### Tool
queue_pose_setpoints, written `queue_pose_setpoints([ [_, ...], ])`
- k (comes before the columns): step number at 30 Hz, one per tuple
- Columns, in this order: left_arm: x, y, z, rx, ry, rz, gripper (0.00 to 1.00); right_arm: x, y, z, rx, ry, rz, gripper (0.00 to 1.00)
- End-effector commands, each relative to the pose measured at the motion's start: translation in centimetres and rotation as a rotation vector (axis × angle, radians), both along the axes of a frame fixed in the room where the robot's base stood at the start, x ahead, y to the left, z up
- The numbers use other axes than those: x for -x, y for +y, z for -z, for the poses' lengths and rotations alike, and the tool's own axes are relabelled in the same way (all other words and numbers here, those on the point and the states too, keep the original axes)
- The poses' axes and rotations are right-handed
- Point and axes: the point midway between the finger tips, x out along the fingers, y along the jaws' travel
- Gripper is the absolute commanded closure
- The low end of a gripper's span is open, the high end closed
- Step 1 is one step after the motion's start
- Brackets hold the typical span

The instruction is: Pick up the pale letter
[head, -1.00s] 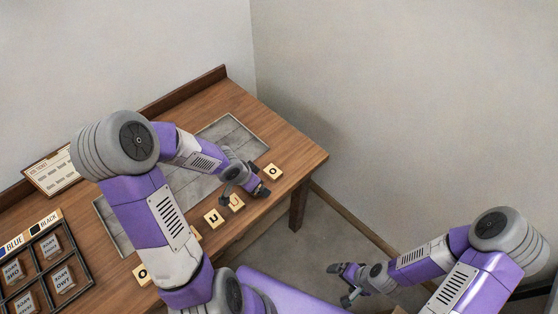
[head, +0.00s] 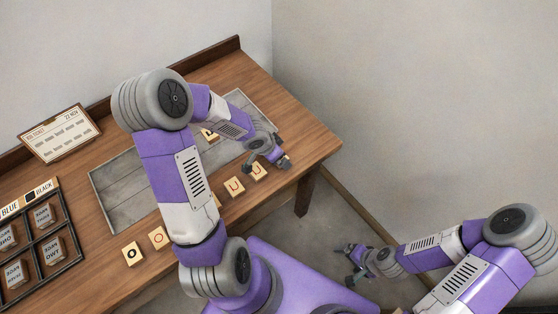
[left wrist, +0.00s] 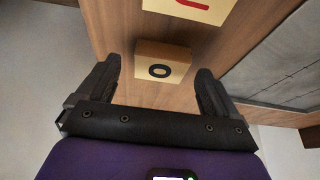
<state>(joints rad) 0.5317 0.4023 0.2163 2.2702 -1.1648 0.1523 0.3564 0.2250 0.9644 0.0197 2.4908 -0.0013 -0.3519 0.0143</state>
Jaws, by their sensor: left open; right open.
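Several pale wooden letter blocks lie along the table's front edge. A block with a dark O (left wrist: 163,62) is between the fingers of my left gripper (left wrist: 158,70) in the left wrist view, without a visible grip. In the head view, my left gripper (head: 267,163) is over the right end of the row and partly covers the end block (head: 286,163). A block with a red mark (left wrist: 190,8) is cut off at the top of the left wrist view. I cannot tell which block is the pale letter. My right gripper (head: 352,265) is open and empty, off the table.
Other blocks (head: 132,252) (head: 157,237) (head: 234,186) lie along the front edge. A dark compartment tray (head: 62,225) and a sign card (head: 60,133) are at the left.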

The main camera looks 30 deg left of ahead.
Motion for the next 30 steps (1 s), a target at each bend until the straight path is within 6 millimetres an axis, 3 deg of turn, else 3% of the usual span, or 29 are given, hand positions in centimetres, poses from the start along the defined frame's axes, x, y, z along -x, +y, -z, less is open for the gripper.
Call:
queue_pose_setpoints([
  [3,-0.33,-0.17,1.07,0.0,0.001,0.001,0.06,-0.01,0.01,0.82,0.0,0.0,0.0,0.06],
  [11,-0.42,-0.16,1.03,0.0,0.001,0.0,0.06,-0.01,0.01,0.73,0.0,0.0,0.0,0.06],
  [23,-0.41,-0.16,1.03,0.0,0.0,0.0,0.65,-0.01,0.01,0.73,0.0,0.0,0.0,0.06],
  [30,-0.42,-0.16,0.95,0.0,0.0,0.0,0.67,-0.01,0.0,0.67,0.0,0.0,0.0,0.06],
])
